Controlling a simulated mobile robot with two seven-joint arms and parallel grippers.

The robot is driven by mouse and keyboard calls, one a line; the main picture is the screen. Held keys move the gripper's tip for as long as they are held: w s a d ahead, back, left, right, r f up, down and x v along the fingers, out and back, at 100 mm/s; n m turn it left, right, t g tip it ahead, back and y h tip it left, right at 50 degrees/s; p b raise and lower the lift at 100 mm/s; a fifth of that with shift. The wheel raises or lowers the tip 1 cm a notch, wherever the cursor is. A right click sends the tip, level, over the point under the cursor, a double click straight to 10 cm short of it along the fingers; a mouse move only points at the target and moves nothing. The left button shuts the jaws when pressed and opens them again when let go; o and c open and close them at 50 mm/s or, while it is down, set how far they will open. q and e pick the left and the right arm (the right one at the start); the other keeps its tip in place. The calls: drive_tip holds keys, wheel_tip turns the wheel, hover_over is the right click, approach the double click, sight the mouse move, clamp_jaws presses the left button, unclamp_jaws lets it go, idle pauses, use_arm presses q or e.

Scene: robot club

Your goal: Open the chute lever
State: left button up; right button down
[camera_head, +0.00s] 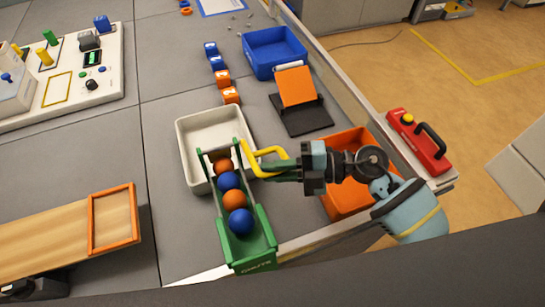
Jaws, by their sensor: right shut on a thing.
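The green chute (257,248) stands at the table's near edge and holds a row of several orange and blue balls. Its upper end reaches over the white tray (189,160). A yellow lever (266,152) is bent out to the right from the chute's upper end. My right gripper (272,172) comes in from the right with its fingers at the lever, shut on it. The fingers partly hide the lever's lower part. The balls rest behind the bar at the chute's upper end. My left gripper is not in view.
An orange bin (340,207) lies under my right arm. A blue bin (292,43), an orange panel on a black stand (296,87) and lettered blocks (222,78) stand beyond. A control panel (104,88) is at the left.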

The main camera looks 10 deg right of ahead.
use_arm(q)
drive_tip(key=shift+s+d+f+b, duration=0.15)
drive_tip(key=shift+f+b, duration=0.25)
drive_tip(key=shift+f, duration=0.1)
use_arm(e)
drive_tip(key=shift+s+d+f+n, duration=0.1)
drive_tip(key=shift+s+f+n, duration=0.1)
drive_tip(key=shift+f, duration=0.6)
drive_tip(key=shift+s+f+n, duration=0.2)
drive_tip(key=shift+f, duration=0.55)
drive_tip(key=c, duration=1.4)
unclamp_jaws()
use_arm(q)
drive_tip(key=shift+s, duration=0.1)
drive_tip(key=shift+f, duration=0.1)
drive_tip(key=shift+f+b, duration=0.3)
drive_tip(key=shift+b, duration=0.2)
use_arm(e)
drive_tip(key=f+v, duration=0.1)
drive_tip(key=v, duration=0.6)
drive_tip(key=shift+d+r, duration=0.45)
drive_tip(key=shift+r, duration=0.05)
